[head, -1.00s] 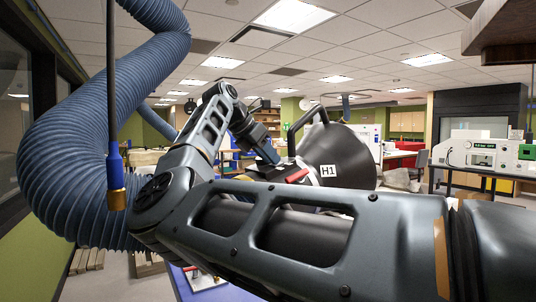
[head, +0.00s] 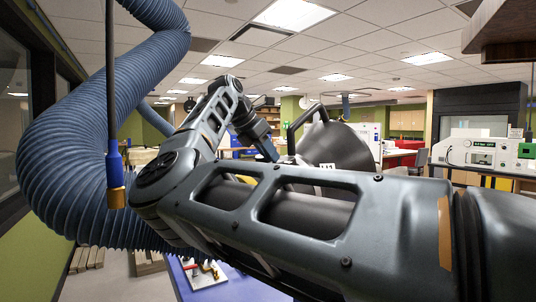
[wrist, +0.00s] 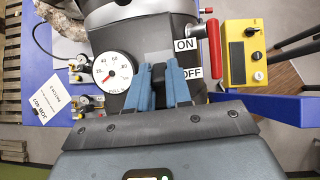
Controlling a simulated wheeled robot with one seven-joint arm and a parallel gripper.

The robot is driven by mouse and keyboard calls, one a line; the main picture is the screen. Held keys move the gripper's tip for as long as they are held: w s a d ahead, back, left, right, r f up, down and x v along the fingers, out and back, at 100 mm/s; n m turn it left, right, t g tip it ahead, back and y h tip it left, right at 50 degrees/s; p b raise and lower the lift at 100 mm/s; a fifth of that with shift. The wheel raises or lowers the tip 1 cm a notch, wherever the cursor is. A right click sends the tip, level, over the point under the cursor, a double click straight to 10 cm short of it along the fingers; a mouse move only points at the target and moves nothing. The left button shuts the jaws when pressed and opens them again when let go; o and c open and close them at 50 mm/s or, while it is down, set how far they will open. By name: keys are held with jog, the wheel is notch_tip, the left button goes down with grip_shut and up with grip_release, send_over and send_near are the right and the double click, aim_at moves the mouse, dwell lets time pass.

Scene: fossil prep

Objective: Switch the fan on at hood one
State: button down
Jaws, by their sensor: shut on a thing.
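Hood one (head: 340,145) is a large dark hood in the head view. Its white label (head: 327,166) shows only in part above my arm. In the wrist view, a dark panel carries an ON label (wrist: 186,44) above an OFF label (wrist: 191,73). My gripper (wrist: 159,72) has its blue fingers close together left of these labels, shut on a small dark piece that looks like a switch lever. The fingers mostly hide this piece, so its position is unclear. In the head view my arm hides the fingertips.
A round gauge (wrist: 112,70) sits left of my fingers. A red handle (wrist: 214,42) stands right of the labels, beside a yellow box (wrist: 245,52). A blue ribbed hose (head: 75,150) fills the left of the head view, near a hanging cable (head: 112,90).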

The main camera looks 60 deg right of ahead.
jog(key=y, duration=0.1)
jog(key=d+t+y, duration=0.1)
jog(key=r+t+y, duration=0.1)
jog(key=y, duration=0.1)
jog(key=shift+s+d, duration=0.35)
jog(key=shift+s, duration=0.05)
jog(key=shift+s+d+t+y, duration=0.1)
jog(key=shift+d+t+y, duration=0.2)
jog(key=shift+y, duration=0.35)
jog(key=shift+s+d+t+y, duration=0.1)
jog(key=shift+t+y, duration=0.25)
jog(key=shift+y, duration=0.35)
jog(key=shift+s+d+t+y, duration=0.1)
jog(key=shift+d+t+y, duration=0.2)
jog(key=shift+y, duration=0.35)
jog(key=shift+f, duration=0.1)
jog(key=c, duration=1.3)
grip_release()
jog(key=shift+s+d+r, duration=0.1)
jog(key=shift+d+r, duration=0.05)
jog(key=shift+r, duration=1.8)
jog(key=shift+s+d+r, duration=0.1)
jog(key=shift+d+r, duration=0.05)
jog(key=shift+r, duration=1.8)
